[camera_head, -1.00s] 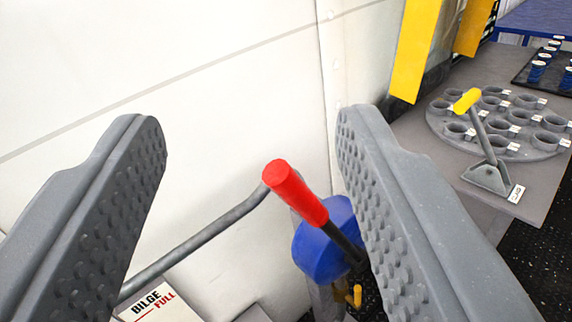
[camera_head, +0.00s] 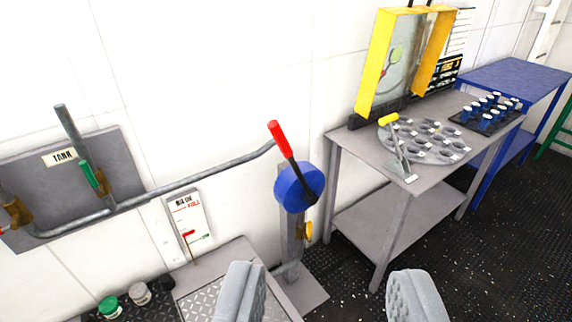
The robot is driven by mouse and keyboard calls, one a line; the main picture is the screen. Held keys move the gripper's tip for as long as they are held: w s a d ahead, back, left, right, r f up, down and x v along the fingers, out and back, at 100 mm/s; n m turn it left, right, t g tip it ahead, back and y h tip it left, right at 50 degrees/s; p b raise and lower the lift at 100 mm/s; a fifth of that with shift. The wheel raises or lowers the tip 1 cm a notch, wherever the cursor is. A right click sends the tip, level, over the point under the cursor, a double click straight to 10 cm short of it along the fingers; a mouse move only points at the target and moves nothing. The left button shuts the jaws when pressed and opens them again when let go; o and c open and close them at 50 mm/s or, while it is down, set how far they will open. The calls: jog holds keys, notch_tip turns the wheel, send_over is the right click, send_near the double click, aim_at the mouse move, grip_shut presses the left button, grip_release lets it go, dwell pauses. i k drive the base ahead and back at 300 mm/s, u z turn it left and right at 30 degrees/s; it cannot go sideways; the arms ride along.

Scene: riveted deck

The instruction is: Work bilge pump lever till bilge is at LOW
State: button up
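The bilge pump is a blue round body (camera_head: 299,187) on a grey post. Its lever, with a red grip (camera_head: 278,138) and dark shaft, leans up and to the left. The bilge gauge (camera_head: 188,221) is a white board left of the pump, with a red FULL mark near its top and a small red marker lower on it; the lower lettering is too small to read. My gripper (camera_head: 330,292) is open and empty at the bottom of the view, its fingers wide apart, below and apart from the lever.
A grey pipe (camera_head: 215,183) runs from the pump to a TANK panel (camera_head: 120,150) on the left. A green-capped jar (camera_head: 110,306) sits lower left. Dark floor is free at right.

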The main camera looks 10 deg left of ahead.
aim_at(310, 198)
jog(key=u, duration=0.05)
jog(key=k, duration=0.55)
jog(key=z, duration=0.65)
jog(key=i, duration=1.95)
jog(key=u, duration=0.75)
